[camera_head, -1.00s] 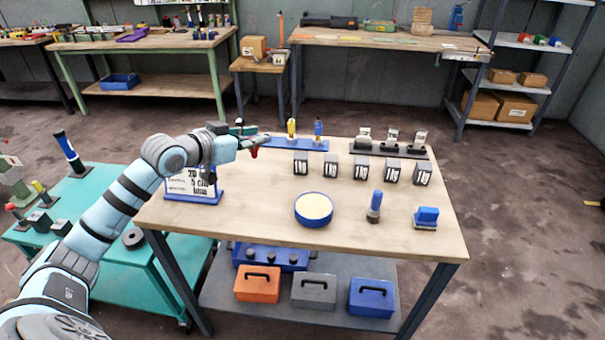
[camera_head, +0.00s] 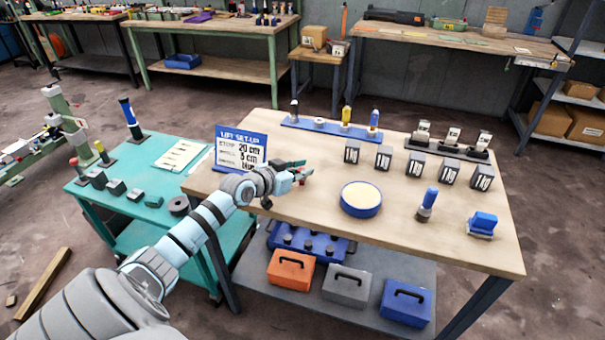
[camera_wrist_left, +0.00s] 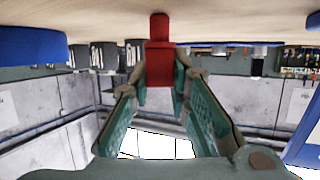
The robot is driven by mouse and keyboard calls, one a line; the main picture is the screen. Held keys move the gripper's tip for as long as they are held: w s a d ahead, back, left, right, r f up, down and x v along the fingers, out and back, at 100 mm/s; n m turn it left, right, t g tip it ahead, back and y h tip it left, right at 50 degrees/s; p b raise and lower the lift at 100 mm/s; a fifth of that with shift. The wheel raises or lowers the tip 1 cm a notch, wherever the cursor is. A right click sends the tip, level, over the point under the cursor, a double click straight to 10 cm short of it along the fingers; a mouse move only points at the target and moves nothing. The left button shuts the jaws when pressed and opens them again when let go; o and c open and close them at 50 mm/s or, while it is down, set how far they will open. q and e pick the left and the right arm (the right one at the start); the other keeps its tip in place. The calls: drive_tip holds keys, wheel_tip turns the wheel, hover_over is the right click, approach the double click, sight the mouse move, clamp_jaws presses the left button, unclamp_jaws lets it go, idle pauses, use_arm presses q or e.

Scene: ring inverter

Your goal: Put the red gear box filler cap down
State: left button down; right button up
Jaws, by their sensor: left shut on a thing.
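The red gear box filler cap (camera_wrist_left: 160,62) is held between the fingertips of my left gripper (camera_wrist_left: 162,80) in the left wrist view. Its narrow end points to the pale tabletop at the top of that picture; I cannot tell whether it touches. In the head view, my left gripper (camera_head: 300,172) is over the left part of the wooden table (camera_head: 310,200), between the sign and the round blue dish. Only a little red of the cap shows there. My right gripper is not in view.
The blue-edged sign (camera_head: 240,150) stands left of the gripper. The blue dish (camera_head: 361,208) with pale contents is to its right. A blue rack (camera_head: 330,130) stands behind, and several dark blocks (camera_head: 418,168) stand farther right. Bare wood lies between gripper and dish.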

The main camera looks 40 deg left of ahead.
use_arm(q)
drive_tip(key=shift+r, duration=0.1)
drive_tip(key=c, duration=1.5)
unclamp_jaws()
drive_tip(key=p+v, duration=0.1)
drive_tip(key=v, duration=0.1)
drive_tip(key=p+v, duration=0.4)
drive_tip(key=v, duration=0.1)
drive_tip(key=shift+w+r, duration=0.2)
drive_tip(key=shift+r, duration=0.15)
drive_tip(key=p+v, duration=0.5)
drive_tip(key=shift+s+f, duration=0.15)
drive_tip(key=shift+f, duration=0.15)
